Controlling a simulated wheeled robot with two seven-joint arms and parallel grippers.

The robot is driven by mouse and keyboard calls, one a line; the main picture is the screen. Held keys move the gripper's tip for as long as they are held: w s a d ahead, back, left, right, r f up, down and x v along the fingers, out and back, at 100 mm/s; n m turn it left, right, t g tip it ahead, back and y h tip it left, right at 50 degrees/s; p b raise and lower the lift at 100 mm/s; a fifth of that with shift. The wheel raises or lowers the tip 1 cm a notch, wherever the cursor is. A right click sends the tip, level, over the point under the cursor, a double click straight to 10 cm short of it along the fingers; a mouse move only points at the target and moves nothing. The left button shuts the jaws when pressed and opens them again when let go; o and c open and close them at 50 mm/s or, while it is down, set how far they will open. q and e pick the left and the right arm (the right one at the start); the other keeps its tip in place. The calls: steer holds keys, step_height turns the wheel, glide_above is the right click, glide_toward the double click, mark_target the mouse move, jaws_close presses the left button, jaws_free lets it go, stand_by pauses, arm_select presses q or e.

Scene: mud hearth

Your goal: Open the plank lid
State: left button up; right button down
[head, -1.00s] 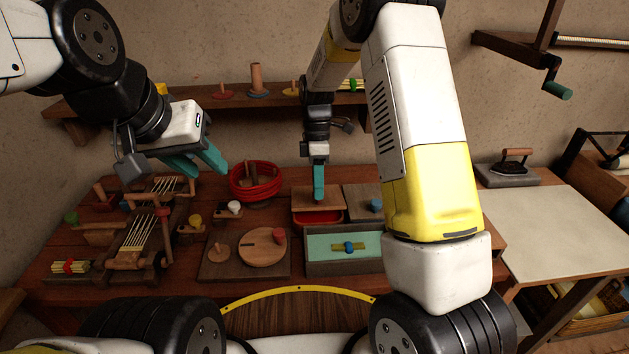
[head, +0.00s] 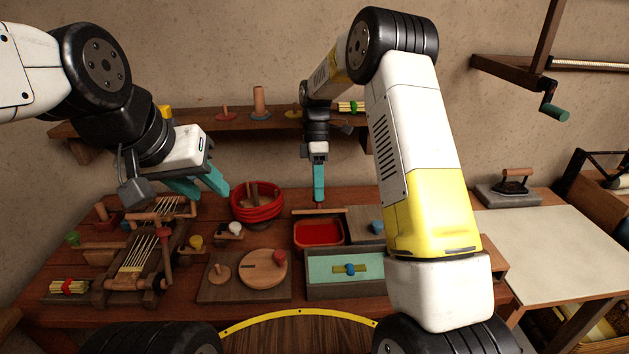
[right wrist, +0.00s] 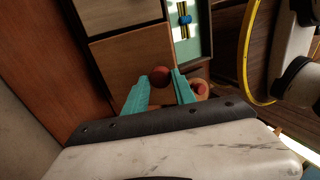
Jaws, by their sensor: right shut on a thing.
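The plank lid (head: 322,211) stands steeply raised at the back edge of a small wooden box with a red inside (head: 320,232); in the head view it shows as a thin wooden edge. The red inside is open to view. My right gripper (head: 318,200) points down behind the lid. In the right wrist view the lid's wooden face (right wrist: 132,62) fills the middle, and the gripper (right wrist: 160,84) has its teal fingers on either side of a round red-brown knob (right wrist: 160,75). My left gripper (head: 203,187) hangs open and empty over the left of the bench.
A box with a grey lid and blue knob (head: 376,227) stands right of the red box. A green-lined tray (head: 318,265) is in front. A red coiled bowl (head: 257,205) stands to the left. A wall shelf (head: 230,122) runs behind.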

steer(key=shift+w+d+f, duration=0.1)
steer(key=shift+w+f, duration=0.15)
steer(key=shift+w, duration=0.05)
steer(key=c, duration=1.1)
jaws_free()
steer(key=shift+w+f, duration=0.1)
steer(key=shift+w, duration=0.05)
steer(key=shift+o, duration=0.2)
steer(key=v, duration=0.8)
